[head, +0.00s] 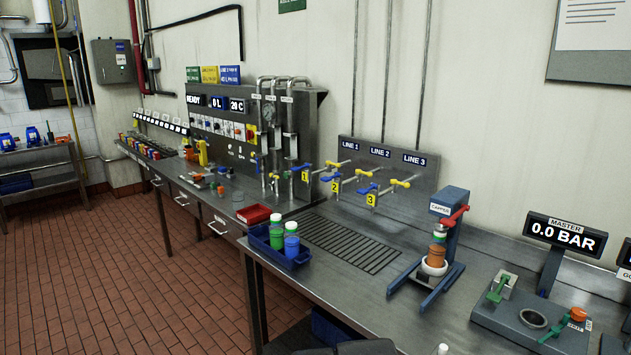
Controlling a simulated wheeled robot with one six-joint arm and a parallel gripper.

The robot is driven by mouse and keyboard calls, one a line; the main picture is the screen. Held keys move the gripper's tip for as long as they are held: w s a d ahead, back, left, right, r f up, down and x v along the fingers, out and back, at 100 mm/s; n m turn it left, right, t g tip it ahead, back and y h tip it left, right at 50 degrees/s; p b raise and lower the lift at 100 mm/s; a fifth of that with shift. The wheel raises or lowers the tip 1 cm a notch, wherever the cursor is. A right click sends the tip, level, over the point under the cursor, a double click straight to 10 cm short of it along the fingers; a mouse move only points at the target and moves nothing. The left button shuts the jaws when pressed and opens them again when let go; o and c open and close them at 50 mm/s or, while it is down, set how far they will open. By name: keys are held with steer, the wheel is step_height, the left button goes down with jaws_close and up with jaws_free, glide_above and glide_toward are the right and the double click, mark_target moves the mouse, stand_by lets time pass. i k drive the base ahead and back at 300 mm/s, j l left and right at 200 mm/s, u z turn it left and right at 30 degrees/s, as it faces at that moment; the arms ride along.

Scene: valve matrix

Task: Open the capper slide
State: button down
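The capper (453,199) stands on the steel bench right of centre. It has a blue-grey head labelled "CAPPER", an upright column, splayed blue feet and a red lever (456,215) at the head's right side. An orange-brown bottle (436,254) with a green band near its top stands upright under the head, in a white ring (433,268). I cannot tell which part is the slide or how it is set. My gripper is not in view.
Line valves (368,188) are behind. A panel with green levers (530,320) and a "0.0 BAR" display (563,236) stand right.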

mark_target(428, 276)
steer(key=i+z, duration=0.35)
steer(key=i+j+z, duration=0.15)
steer(key=i+z, duration=0.25)
steer(key=i, duration=0.2)
